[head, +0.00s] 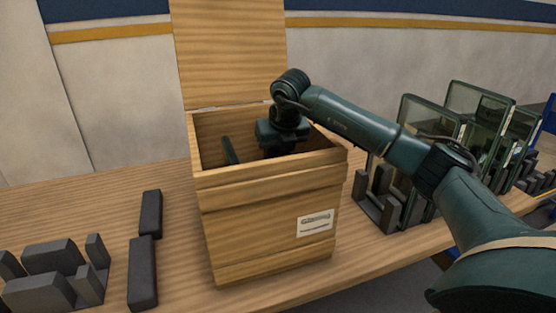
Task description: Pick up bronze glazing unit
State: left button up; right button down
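My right arm comes in from the right and reaches down into an open wooden box (262,218). The body of my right gripper (280,138) is inside the box opening, pointing down. Its fingertips are hidden by the front wall, so I cannot see whether it holds anything. A dark narrow piece (230,150) stands tilted inside the box, left of the gripper; I cannot tell what it is. Glass glazing units (478,108) with dark frames stand upright in holders at the right. None shows a clear bronze tint. My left gripper is not in view.
The box's hinged lid (228,50) stands open at the back. Dark slotted blocks (50,275) and two dark bars (143,272) lie on the wooden table (185,285) at the left. My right arm passes in front of the glazing units.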

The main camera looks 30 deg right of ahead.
pick_arm(q)
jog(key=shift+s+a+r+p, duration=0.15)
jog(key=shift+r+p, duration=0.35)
jog(key=shift+p, duration=0.5)
pick_arm(e)
notch_tip(320, 180, up, 28)
jog(key=shift+r, duration=0.15)
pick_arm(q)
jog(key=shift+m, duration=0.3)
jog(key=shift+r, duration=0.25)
